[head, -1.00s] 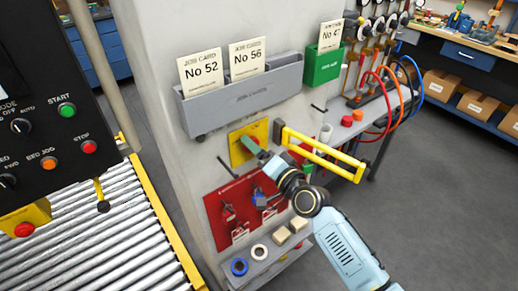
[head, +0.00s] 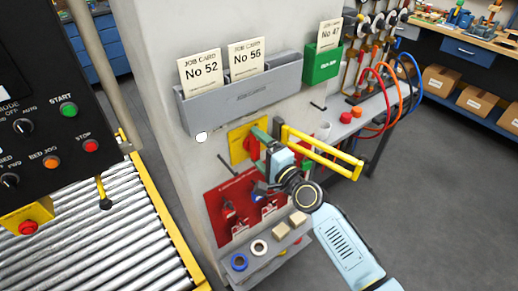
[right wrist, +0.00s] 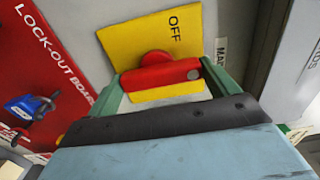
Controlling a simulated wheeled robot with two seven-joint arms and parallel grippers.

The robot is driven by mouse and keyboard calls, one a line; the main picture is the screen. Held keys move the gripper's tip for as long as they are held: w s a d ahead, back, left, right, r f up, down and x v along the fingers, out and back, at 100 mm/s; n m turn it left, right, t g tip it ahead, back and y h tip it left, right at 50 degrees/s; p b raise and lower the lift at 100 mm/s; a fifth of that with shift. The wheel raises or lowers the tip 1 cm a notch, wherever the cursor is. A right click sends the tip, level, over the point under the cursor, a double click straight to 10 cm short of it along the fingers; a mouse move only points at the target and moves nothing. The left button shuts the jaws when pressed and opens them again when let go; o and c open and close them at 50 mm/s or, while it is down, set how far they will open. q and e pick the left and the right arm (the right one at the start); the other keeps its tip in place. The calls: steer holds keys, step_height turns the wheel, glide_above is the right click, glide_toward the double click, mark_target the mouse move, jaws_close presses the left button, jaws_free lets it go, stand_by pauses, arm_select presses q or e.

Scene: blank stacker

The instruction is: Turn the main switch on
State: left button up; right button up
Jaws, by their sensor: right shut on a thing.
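The main switch is a yellow plate (head: 238,153) on the grey column, with a red handle (head: 252,148). In the right wrist view the plate (right wrist: 120,42) reads OFF, and the red handle (right wrist: 165,73) crosses its lower part. My right gripper (head: 264,142) has its green fingers at the switch. In the right wrist view the gripper (right wrist: 165,77) has one finger at each end of the handle and is shut on it. Part of the plate is hidden behind the fingers. My left gripper is not in view.
A red lock-out board (head: 231,200) is below the switch, over a small shelf with tape rolls (head: 258,247). A grey job-card rack (head: 240,100) is above. A yellow bar (head: 322,153) juts out close right of my gripper. A roller conveyor (head: 90,245) is at left.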

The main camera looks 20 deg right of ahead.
stand_by(0.3)
steer(key=o, duration=0.8)
steer(key=b+v, duration=0.1)
steer(key=v, duration=1.2)
steer(key=shift+s, duration=0.2)
